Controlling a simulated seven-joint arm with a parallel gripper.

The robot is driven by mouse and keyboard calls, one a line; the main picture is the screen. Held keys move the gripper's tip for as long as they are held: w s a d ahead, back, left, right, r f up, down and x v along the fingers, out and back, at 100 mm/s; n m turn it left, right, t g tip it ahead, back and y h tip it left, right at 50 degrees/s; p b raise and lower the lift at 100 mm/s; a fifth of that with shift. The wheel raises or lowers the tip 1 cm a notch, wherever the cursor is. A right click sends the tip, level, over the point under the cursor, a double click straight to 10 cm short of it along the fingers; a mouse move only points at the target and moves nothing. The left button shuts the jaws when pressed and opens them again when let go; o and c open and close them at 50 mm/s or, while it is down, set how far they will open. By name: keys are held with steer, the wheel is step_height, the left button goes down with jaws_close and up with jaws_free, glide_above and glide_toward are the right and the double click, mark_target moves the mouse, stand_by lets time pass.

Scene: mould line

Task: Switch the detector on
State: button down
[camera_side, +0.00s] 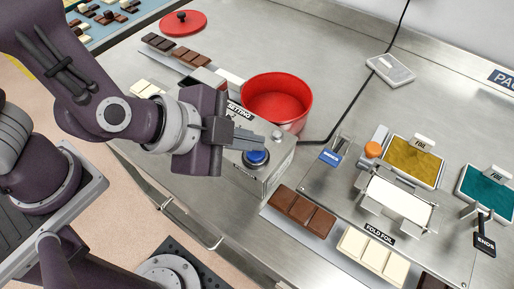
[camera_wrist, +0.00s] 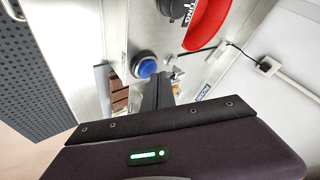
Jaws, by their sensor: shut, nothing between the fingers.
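A grey metal box (camera_side: 263,182) stands by the red pot; no label on it reads as a detector. A round blue button (camera_side: 257,158) in a dark ring sits on top of it. The button also shows in the wrist view (camera_wrist: 147,67). A small silver knob (camera_side: 277,136) is on the box's far side, close to my fingertips. My gripper (camera_side: 260,143) is shut and empty, above the box just beyond the button. In the wrist view its fingers (camera_wrist: 164,78) point up beside the button. I cannot tell whether they touch anything.
The red pot (camera_side: 276,97) stands right behind the box. A black cable (camera_side: 347,112) runs from the box's area to the back. Brown chocolate bars (camera_side: 302,211) lie in front right; the foil fixture (camera_side: 398,203) is further right. The bench between pot and foil trays is mostly clear.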

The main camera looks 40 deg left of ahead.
mark_target(250, 154)
steer(key=shift+f, duration=0.1)
stand_by(0.3)
steer(key=shift+f, duration=0.35)
steer(key=shift+r, duration=0.55)
step_height(250, 154, up, 6)
steer(key=shift+f, duration=0.1)
stand_by(0.3)
